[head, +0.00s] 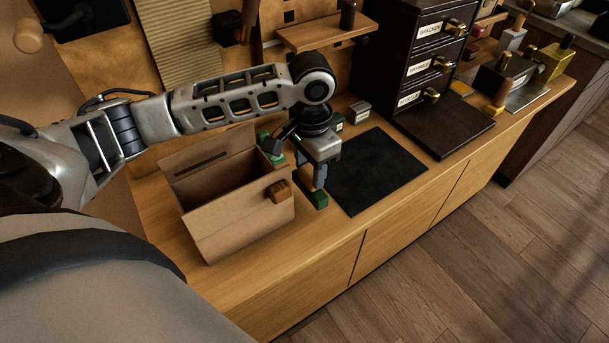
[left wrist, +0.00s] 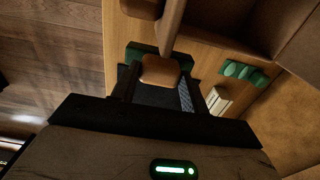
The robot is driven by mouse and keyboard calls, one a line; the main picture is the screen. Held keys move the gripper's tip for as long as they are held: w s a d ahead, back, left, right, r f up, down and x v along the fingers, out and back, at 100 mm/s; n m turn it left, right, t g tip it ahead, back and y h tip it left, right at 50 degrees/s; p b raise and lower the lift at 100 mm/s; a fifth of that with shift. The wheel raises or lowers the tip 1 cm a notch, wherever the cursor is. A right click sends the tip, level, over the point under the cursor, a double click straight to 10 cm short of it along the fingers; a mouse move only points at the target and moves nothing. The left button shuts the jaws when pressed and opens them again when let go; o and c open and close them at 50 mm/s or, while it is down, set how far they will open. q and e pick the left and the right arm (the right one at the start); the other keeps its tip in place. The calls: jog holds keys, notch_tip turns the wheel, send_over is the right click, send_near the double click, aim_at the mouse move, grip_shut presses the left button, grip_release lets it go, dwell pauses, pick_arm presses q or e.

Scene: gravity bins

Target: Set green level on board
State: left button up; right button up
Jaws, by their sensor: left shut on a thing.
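The green level (head: 318,200) is a small dark green block at the front corner of the open bin, low over the wooden counter. My left gripper (head: 314,184) points down and is shut on it. In the left wrist view the level (left wrist: 140,50) shows at the fingertips, partly hidden by a brown knob. The board (head: 385,168), a flat black rectangle, lies on the counter just right of the gripper, and its visible surface is bare. I cannot tell whether the level touches the counter. My right gripper is not in view.
An open brown bin (head: 226,222) with a wooden knob (head: 278,190) stands close left of the gripper. Another green piece (head: 272,150) is behind it; a small grey block (head: 359,112) sits behind the board. A dark drawer cabinet (head: 415,60) stands at the back right.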

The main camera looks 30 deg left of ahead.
aim_at(305, 179)
pick_arm(q)
jog(key=f, duration=0.1)
jog(key=a+f, duration=0.1)
jog(key=f, duration=0.1)
jog(key=shift+a+f, duration=0.1)
jog(key=shift+f, duration=0.4)
jog(key=shift+f, duration=0.25)
jog(key=o, duration=1.3)
notch_tip(305, 179, up, 16)
jog(key=shift+s+r, duration=0.1)
jog(key=shift+s, duration=0.05)
